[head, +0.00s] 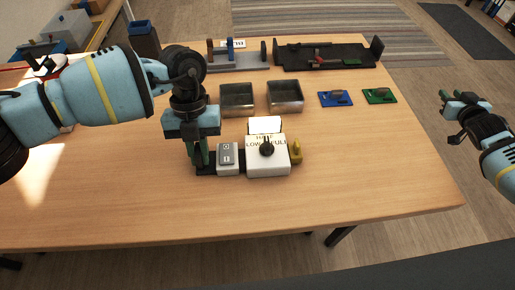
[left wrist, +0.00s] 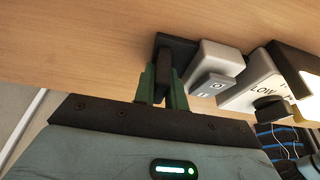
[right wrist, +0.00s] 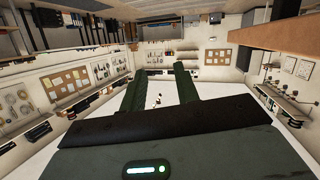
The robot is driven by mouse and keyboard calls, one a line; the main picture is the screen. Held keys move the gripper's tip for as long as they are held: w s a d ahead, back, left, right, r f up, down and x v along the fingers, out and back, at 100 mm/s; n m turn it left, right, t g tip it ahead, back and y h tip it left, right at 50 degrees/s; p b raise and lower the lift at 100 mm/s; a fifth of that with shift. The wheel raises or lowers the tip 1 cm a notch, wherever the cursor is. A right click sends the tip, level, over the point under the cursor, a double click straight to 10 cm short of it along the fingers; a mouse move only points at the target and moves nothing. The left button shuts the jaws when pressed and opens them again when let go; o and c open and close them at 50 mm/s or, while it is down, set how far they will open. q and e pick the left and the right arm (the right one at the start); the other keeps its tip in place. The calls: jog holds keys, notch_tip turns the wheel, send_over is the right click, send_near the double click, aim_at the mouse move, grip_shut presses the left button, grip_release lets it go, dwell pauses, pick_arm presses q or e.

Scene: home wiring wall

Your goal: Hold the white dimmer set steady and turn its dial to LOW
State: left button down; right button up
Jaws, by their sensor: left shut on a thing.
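The white dimmer set (head: 268,167) stands on the table, with LOW at the left and FULL at the right of its black dial (head: 267,149). The dial's pointer appears to point away from me, between the two words. A rocker switch box (head: 227,158) sits at its left. My left gripper (head: 201,163) is shut on a black upright grip (left wrist: 165,68) at the set's left end; the left wrist view also shows the dial (left wrist: 270,105). My right gripper (head: 457,115) is open and empty, off the table's right side; its spread fingers show in the right wrist view (right wrist: 172,88).
A yellow piece (head: 296,151) is at the set's right side, and a white card (head: 265,125) stands behind it. Two metal trays (head: 237,101), a blue board (head: 335,98) and a green board (head: 379,95) lie farther back. The table's front right is clear.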

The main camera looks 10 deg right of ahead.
jog(key=w+a+r+t+y, duration=0.1)
jog(key=w+a+r, duration=0.25)
jog(key=r, duration=0.45)
jog(key=w+a+r+t, duration=0.2)
jog(key=w+r, duration=0.2)
jog(key=r, duration=0.4)
jog(key=w+a+r+n+y, duration=0.4)
jog(key=a+r, duration=0.5)
jog(key=a, duration=0.1)
jog(key=s+a+f+n+g+y, duration=0.1)
jog(key=a+f+n+g+y, duration=0.3)
jog(key=a, duration=0.6)
jog(key=s+a+r+n+g, duration=0.1)
jog(key=a+n, duration=0.4)
jog(key=a, duration=0.6)
jog(key=n+g+h, duration=0.5)
jog(key=n+g, duration=0.7)
jog(key=n, duration=1.2)
send_near(268, 147)
jog(key=shift+f, duration=4.2)
